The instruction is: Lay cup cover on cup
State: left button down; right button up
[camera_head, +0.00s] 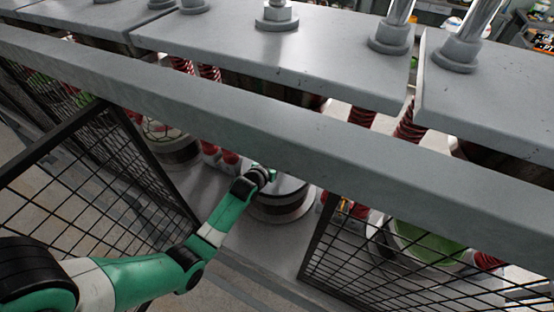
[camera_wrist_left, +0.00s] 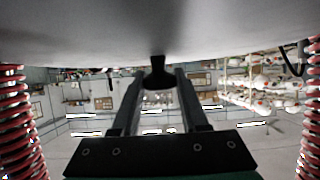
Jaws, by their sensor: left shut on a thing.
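My left arm reaches in from the left under the long grey beam. Its gripper (camera_head: 270,174) is at the round metal cup (camera_head: 283,207), which stands on the grey bed of the press. A grey disc-like top, seemingly the cup cover (camera_head: 292,187), shows at the cup's upper end; whether it rests there or hangs just above, I cannot tell. In the left wrist view, the gripper (camera_wrist_left: 158,80) is shut on a black knob (camera_wrist_left: 157,72) on a broad grey surface, seemingly the cover (camera_wrist_left: 80,35). The beam and my wrist hide part of the cup. My right gripper is not in view.
The grey beam (camera_head: 240,130) and thick press plates (camera_head: 260,45) lie above the work space. Black mesh gates (camera_head: 90,190) stand open on both sides. Red springs (camera_wrist_left: 18,120) flank the gripper. Another round container (camera_head: 172,145) stands to the left, a green-filled one (camera_head: 428,240) to the right.

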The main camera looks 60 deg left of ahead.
pick_arm(q)
jog(key=shift+f+b, duration=0.5)
jog(key=shift+f, duration=0.05)
jog(key=shift+c, duration=2.1)
grip_release()
jog(key=shift+o, duration=0.4)
jog(key=shift+f, duration=0.1)
jog(key=p+v, duration=0.2)
jog(key=v, duration=0.9)
jog(key=shift+s+d+r, duration=0.15)
jog(key=shift+s+r, duration=0.05)
jog(key=shift+r, duration=0.05)
